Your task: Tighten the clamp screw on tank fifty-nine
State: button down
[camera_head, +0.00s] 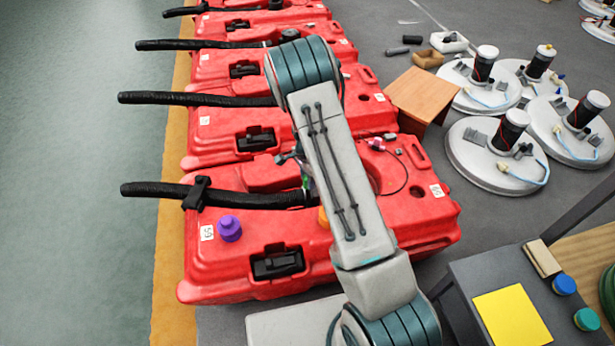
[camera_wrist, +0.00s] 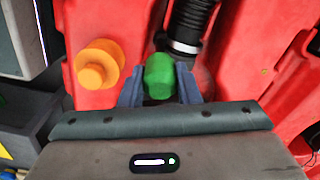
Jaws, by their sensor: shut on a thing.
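The nearest red tank (camera_head: 330,265) carries a label (camera_head: 207,232) that reads 59. A black hose (camera_head: 250,196) lies across its top, with a black clip-like piece (camera_head: 198,192) on it. In the wrist view, my gripper (camera_wrist: 159,84) is shut on a green knob (camera_wrist: 159,72), with a blue-grey finger on each side. The knob sits close to the black ribbed hose end (camera_wrist: 190,25). In the head view my arm hides most of this spot, and only a sliver of green (camera_head: 305,182) shows. Whether the green knob is the clamp screw cannot be told for sure.
A purple cap (camera_head: 229,228) and an orange cap (camera_head: 323,217) are on the same tank; the orange one (camera_wrist: 98,66) is left of my gripper. More red tanks with hoses stand behind. A table (camera_head: 470,280) with a yellow sheet (camera_head: 511,317) is at right.

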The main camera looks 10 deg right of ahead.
jog(key=m+p, duration=0.1)
jog(key=m, duration=0.1)
jog(key=m+p, duration=0.1)
jog(key=m, duration=0.3)
jog(key=shift+r+p, duration=0.25)
jog(key=shift+p, duration=0.15)
jog(key=m+p, duration=0.1)
jog(key=m, duration=0.1)
jog(key=shift+m, duration=0.3)
jog(key=shift+f+m, duration=0.2)
jog(key=shift+m, duration=0.2)
jog(key=shift+r+p, duration=0.85)
jog(key=shift+r, duration=0.15)
jog(key=shift+f, duration=0.1)
